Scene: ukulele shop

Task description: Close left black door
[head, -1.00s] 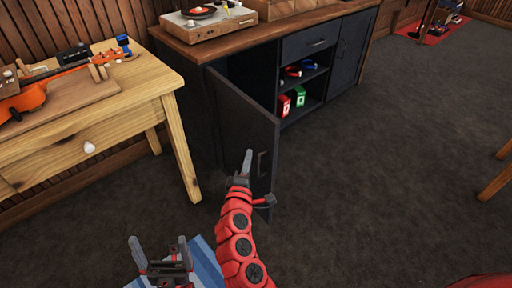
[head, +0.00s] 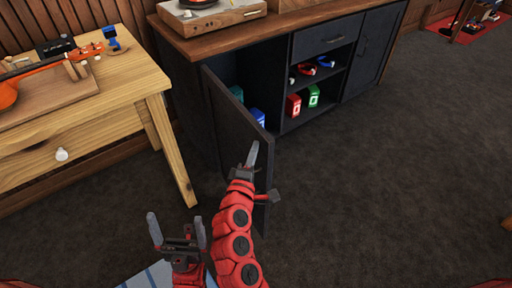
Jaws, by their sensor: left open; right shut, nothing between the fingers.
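The left black door (head: 224,112) of the dark cabinet stands open, swung out toward me from its left side. Boxes show in the compartment behind it, a teal one (head: 237,93) and a blue one (head: 258,117). My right gripper (head: 253,153) is shut and empty, pointing up in front of the door's outer face near its free edge. I cannot tell whether it touches the door. The gripper and red arm hide part of the door's lower free edge and its handle. My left gripper (head: 177,226) is open and empty, lower left, apart from the door.
A wooden table (head: 150,82) with an orange ukulele (head: 8,92) stands close left of the door. The cabinet's wooden top (head: 240,41) carries a turntable (head: 210,16). Open shelves hold red and green boxes (head: 313,95). Dark carpet (head: 400,170) lies free on the right.

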